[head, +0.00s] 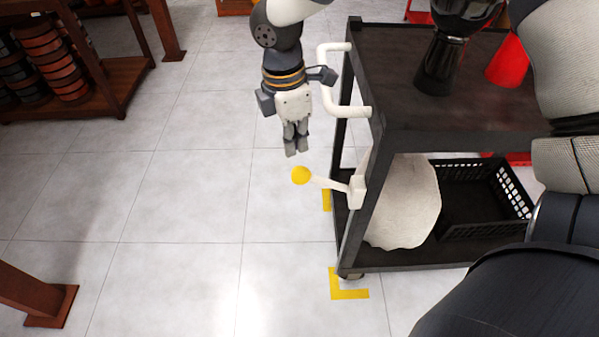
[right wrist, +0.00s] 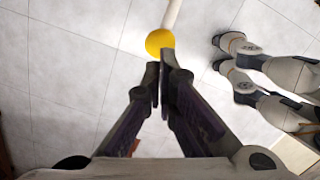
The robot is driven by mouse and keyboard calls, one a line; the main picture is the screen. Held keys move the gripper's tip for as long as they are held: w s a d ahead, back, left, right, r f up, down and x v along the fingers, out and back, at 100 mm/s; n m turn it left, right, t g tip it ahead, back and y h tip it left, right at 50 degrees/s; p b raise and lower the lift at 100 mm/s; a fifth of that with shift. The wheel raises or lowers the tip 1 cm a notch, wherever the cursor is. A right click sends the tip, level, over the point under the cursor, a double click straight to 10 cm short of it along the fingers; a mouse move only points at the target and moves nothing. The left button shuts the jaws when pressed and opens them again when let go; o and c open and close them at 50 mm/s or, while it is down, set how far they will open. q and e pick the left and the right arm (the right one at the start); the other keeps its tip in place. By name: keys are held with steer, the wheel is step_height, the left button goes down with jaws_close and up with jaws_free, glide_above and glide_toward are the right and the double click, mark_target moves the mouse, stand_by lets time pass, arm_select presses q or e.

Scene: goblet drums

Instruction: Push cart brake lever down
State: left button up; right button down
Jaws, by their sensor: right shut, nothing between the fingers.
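The brake lever (head: 330,184) is a pale bar with a yellow ball knob (head: 301,175), sticking out to the left from the dark cart's (head: 362,215) near post. It slopes slightly up toward the knob. My right gripper (head: 297,146) is shut and empty, pointing down just above the knob, with a small gap showing in the head view. In the right wrist view the yellow knob (right wrist: 160,42) shows just past the closed fingertips (right wrist: 158,75), with the pale lever bar behind it. Contact cannot be told there. My left gripper is not in view.
A white handle (head: 327,80) juts from the cart's left side, close to my right gripper. A black drum (head: 440,65) and a red one (head: 508,60) stand on top.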

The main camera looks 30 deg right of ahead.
mark_target(298, 174)
steer(key=shift+f, duration=0.45)
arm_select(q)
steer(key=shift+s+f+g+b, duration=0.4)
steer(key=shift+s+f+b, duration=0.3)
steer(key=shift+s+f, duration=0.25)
arm_select(e)
steer(key=shift+s+d+f, duration=0.1)
steer(key=shift+d+f, duration=0.1)
steer(key=shift+f, duration=1.35)
steer(key=shift+d+f, duration=0.15)
steer(key=shift+f, duration=1.35)
steer(key=shift+f+b, duration=0.4)
steer(key=shift+f, duration=1.8)
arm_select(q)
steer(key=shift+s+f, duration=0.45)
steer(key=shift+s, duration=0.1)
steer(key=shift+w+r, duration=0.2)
arm_select(e)
steer(key=a, duration=0.2)
steer(key=a+r, duration=0.1)
steer(key=shift+w, duration=0.3)
